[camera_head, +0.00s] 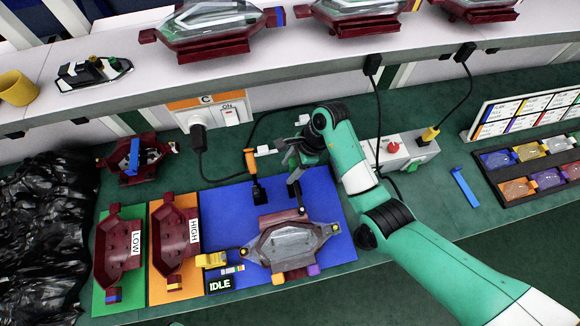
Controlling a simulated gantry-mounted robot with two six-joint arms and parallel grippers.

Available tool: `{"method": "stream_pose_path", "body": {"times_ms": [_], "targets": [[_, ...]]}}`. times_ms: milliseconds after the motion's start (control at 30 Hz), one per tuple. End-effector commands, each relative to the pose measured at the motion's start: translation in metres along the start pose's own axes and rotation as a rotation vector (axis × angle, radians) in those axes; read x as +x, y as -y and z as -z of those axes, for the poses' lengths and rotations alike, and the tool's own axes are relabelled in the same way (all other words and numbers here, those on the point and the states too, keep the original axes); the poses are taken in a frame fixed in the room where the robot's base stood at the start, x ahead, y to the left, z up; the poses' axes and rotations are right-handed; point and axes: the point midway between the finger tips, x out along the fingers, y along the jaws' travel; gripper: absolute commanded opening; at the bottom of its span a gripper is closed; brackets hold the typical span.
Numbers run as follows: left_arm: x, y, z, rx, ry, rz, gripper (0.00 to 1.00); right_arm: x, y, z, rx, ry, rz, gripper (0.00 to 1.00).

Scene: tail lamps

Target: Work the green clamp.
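My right gripper (297,160) comes down over the back of the blue mat (228,215). It is at the upper end of a dark clamp (296,190), whose arm reaches down toward a tail lamp (290,243) on the mat. I cannot make out a separate green handle; the gripper covers the top of this clamp. Whether the fingers are open or shut on it is hidden. A second clamp (250,163) with an orange handle stands upright just left of the gripper. My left gripper is not in view.
Dark red housings lie on the LOW green mat (107,292) and HIGH orange mat (160,287). A black bag (42,225) is at left. A power outlet (228,116), red button box (394,148) and bulb tray (503,205) surround the area. A shelf with lamps (130,65) runs behind.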

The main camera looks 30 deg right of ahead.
Motion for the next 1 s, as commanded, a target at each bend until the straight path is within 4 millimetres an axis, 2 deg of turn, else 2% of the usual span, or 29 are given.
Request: {"method": "stream_pose_path", "body": {"times_ms": [33, 333, 1000], "targets": [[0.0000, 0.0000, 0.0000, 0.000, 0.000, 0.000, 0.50, -0.0001, 0.0000, 0.0001, 0.000, 0.000, 0.000, 0.54], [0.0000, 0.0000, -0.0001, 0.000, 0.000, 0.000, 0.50, -0.0003, 0.0000, 0.0001, 0.000, 0.000, 0.000, 0.00], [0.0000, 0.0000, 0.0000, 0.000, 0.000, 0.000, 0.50, -0.0007, -0.0001, -0.0001, 0.000, 0.000, 0.000, 0.00]]}}
